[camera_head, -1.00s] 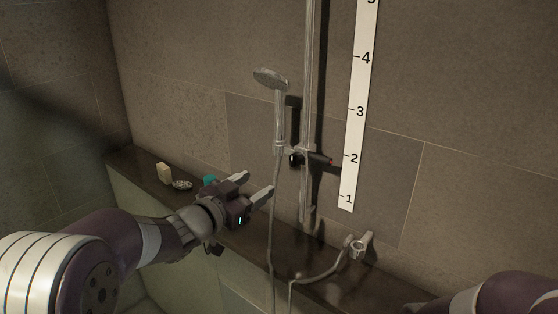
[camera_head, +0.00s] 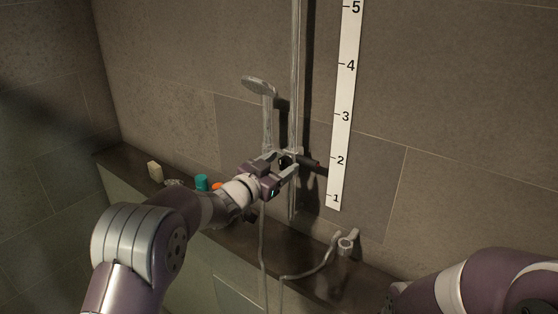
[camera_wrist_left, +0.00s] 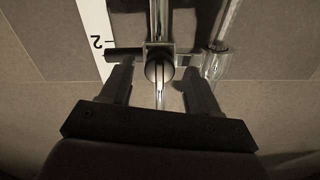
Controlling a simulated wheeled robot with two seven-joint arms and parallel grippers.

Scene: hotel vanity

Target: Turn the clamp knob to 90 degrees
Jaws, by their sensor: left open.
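The slider clamp sits on the vertical shower rail (camera_head: 296,80). Its dark side piece (camera_head: 309,163) sticks out to the right, near the 2 on the scale. In the left wrist view the round clamp knob (camera_wrist_left: 159,71) faces the camera at the rail, with a thin bright line down its face. My left gripper (camera_head: 283,163) is open in front of the clamp. In the left wrist view its two fingers (camera_wrist_left: 158,80) stand on either side of the knob, with gaps showing. In the head view the gripper partly hides the knob. My right gripper is out of view.
The hand shower (camera_head: 260,86) hangs left of the rail, its hose running down. The white scale (camera_head: 343,110) is on the wall to the right. A soap bar (camera_head: 155,171), a teal bottle (camera_head: 202,183) and an orange item stand on the ledge (camera_head: 120,158). A tap (camera_head: 346,244) is lower right.

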